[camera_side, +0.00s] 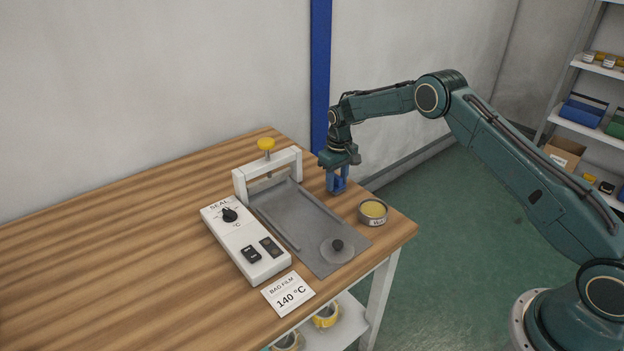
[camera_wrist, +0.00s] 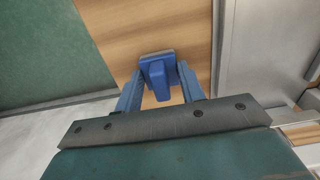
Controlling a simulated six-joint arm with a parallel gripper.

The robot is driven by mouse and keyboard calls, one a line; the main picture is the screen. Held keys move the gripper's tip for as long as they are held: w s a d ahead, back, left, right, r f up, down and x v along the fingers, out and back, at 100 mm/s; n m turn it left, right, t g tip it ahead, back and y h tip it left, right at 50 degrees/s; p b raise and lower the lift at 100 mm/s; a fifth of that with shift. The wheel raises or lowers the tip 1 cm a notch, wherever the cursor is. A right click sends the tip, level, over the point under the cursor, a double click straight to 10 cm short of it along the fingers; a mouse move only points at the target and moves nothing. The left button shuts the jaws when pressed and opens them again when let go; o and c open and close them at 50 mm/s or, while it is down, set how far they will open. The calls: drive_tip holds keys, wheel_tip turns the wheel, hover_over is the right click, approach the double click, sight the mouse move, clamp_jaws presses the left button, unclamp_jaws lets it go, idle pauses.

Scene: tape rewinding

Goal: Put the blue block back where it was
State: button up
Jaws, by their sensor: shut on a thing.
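The blue block (camera_wrist: 158,70) shows between my gripper's blue fingers (camera_wrist: 158,92) in the wrist view, over the wooden table top. It has a wider flat part and a narrower raised part. In the side view my gripper (camera_side: 337,187) points down at the table's back right edge, behind the grey metal plate. The block there (camera_side: 338,184) is small and hard to tell apart from the fingers. My gripper is shut on the block. Whether the block touches the table cannot be told.
A round tin with yellow contents (camera_side: 373,211) stands just right of my gripper. The grey plate (camera_side: 310,225) with a white frame and yellow knob (camera_side: 266,144) lies left. A white control box (camera_side: 245,243) and a 140 °C card (camera_side: 288,293) are nearer the front.

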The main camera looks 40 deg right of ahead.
sight(337, 176)
drive_tip(key=shift+f, duration=0.1)
drive_tip(key=o, duration=0.9)
drive_tip(key=shift+o, duration=0.2)
wheel_tip(337, 176, up, 12)
drive_tip(key=shift+r, duration=0.2)
idle(0.3)
